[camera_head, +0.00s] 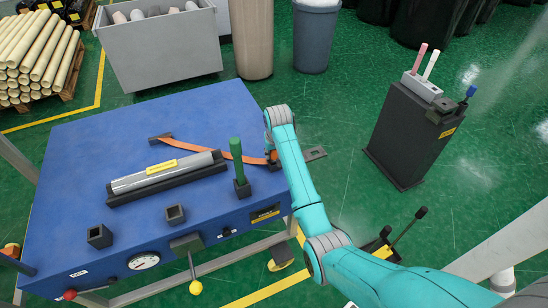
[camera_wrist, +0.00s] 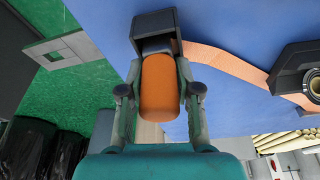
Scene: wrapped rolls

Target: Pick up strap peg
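The strap peg (camera_wrist: 159,90) is an orange, round-ended cylinder at the end of the orange strap (camera_head: 210,155). Its far end sits in or against a black block (camera_wrist: 153,25) at the right edge of the blue table (camera_head: 75,160). My gripper (camera_wrist: 160,72) has one finger on each side of the peg and appears shut on it. In the head view my gripper (camera_head: 272,152) is mostly hidden behind my arm, with only a bit of orange showing. The strap runs left across the table to a black bracket (camera_head: 160,138).
A silver wrapped roll (camera_head: 150,176) lies in a black cradle beside the strap. A green peg (camera_head: 236,160) stands upright near my arm. Two black sockets (camera_head: 100,236) (camera_head: 175,214) are at the front. A dark pedestal (camera_head: 410,135) stands right, with open green floor between.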

